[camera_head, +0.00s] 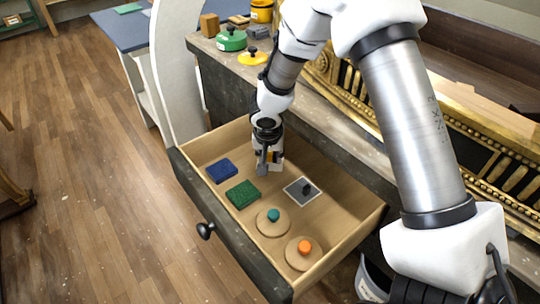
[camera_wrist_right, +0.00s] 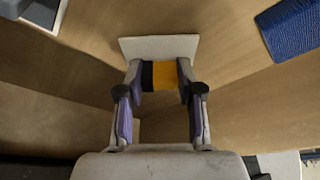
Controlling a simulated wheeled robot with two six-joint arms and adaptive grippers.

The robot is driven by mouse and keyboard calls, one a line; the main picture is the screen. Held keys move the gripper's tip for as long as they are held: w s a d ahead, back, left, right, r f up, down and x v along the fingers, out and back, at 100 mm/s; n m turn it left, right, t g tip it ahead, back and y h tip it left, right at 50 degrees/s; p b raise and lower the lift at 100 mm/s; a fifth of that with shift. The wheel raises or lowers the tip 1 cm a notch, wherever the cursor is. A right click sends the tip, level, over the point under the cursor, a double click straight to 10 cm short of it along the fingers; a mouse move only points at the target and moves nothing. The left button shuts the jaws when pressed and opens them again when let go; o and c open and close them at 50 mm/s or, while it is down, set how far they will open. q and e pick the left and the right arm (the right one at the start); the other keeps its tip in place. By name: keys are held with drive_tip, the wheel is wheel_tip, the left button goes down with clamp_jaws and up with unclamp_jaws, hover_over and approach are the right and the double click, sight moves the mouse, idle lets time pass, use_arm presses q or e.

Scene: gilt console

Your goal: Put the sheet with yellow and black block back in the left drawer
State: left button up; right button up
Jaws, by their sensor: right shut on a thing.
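The left drawer (camera_head: 330,228) is pulled open below the console top. My right gripper (camera_head: 266,165) reaches down inside it, near its back left part. In the wrist view the right gripper (camera_wrist_right: 160,98) is shut on the yellow and black block (camera_wrist_right: 165,75), with a finger on each side. The white sheet (camera_wrist_right: 160,46) carrying that block shows just beyond the fingers, over the drawer's wooden floor. In the head view the gripper mostly hides block and sheet. I cannot tell whether the sheet touches the floor. My left gripper is not in view.
The drawer also holds a blue pad (camera_head: 221,171), a green pad (camera_head: 242,194), a grey sheet with a black knob (camera_head: 296,194), and round wooden discs with a teal knob (camera_head: 273,215) and an orange knob (camera_head: 304,247). A green lidded pot (camera_head: 231,40) stands on the console top.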

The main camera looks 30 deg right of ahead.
drive_tip(key=shift+f, duration=0.2)
drive_tip(key=o, duration=1)
drive_tip(key=shift+r+p, duration=0.45)
drive_tip(key=shift+r, duration=0.1)
drive_tip(key=p+v, duration=0.2)
drive_tip(key=v, duration=0.9)
drive_tip(key=shift+s+a+r+p, duration=0.1)
drive_tip(key=shift+a+r+p, duration=0.1)
drive_tip(key=shift+p, duration=0.1)
drive_tip(key=shift+d, duration=0.1)
